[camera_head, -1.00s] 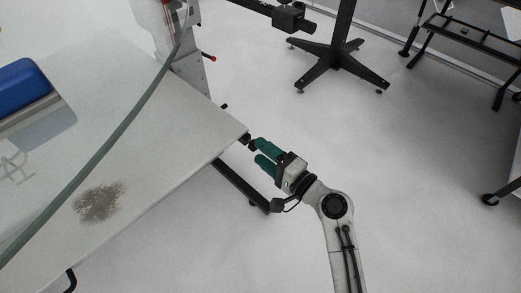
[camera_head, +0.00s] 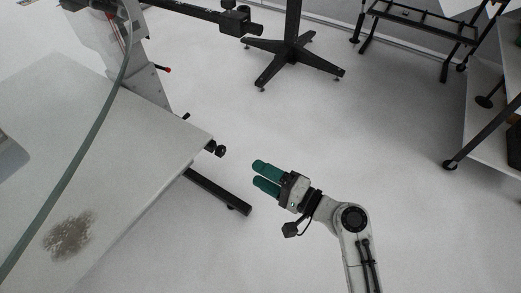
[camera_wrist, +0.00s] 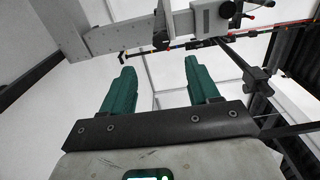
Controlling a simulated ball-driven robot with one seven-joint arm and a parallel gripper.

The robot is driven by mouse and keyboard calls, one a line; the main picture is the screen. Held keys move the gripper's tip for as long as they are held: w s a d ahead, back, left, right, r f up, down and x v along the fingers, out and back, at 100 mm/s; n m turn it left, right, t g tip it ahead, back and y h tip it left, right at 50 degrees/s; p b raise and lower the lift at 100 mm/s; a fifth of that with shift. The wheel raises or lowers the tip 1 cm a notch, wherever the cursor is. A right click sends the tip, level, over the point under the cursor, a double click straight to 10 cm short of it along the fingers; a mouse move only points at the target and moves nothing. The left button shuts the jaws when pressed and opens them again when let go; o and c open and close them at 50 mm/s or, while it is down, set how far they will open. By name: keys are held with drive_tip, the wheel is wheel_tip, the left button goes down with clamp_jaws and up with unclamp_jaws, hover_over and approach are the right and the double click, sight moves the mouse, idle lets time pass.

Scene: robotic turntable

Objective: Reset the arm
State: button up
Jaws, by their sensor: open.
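My gripper (camera_head: 260,173) is in the middle of the head view, to the right of the table's corner and apart from it, over open floor. Its two green fingers point to the upper left. In the wrist view my gripper (camera_wrist: 158,72) shows its fingers spread apart with nothing between them.
A pale table (camera_head: 125,170) with a dark stain (camera_head: 70,235) fills the left, with a curved clear edge across it. A black star-footed stand (camera_head: 292,62) is at the top. A black frame (camera_head: 420,30) and a shelf (camera_head: 490,110) are at the right. White floor is free between.

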drive_tip(key=s+d+f+n+g+h, duration=0.45)
drive_tip(key=s+d+f, duration=0.2)
drive_tip(key=s, duration=0.25)
drive_tip(key=s+d+f+n+g+h, duration=0.3)
drive_tip(key=s+d+f+h, duration=0.3)
drive_tip(key=s+d, duration=0.25)
drive_tip(key=s+d+r+g+h, duration=0.1)
drive_tip(key=s+d+g+h, duration=0.15)
drive_tip(key=s+d, duration=0.5)
wheel_tip(320, 180, up, 24)
drive_tip(key=s+h+p, duration=0.1)
drive_tip(key=p, duration=2.2)
drive_tip(key=shift+s+d+f, duration=0.2)
drive_tip(key=shift+s+d, duration=0.1)
drive_tip(key=shift+c, duration=0.2)
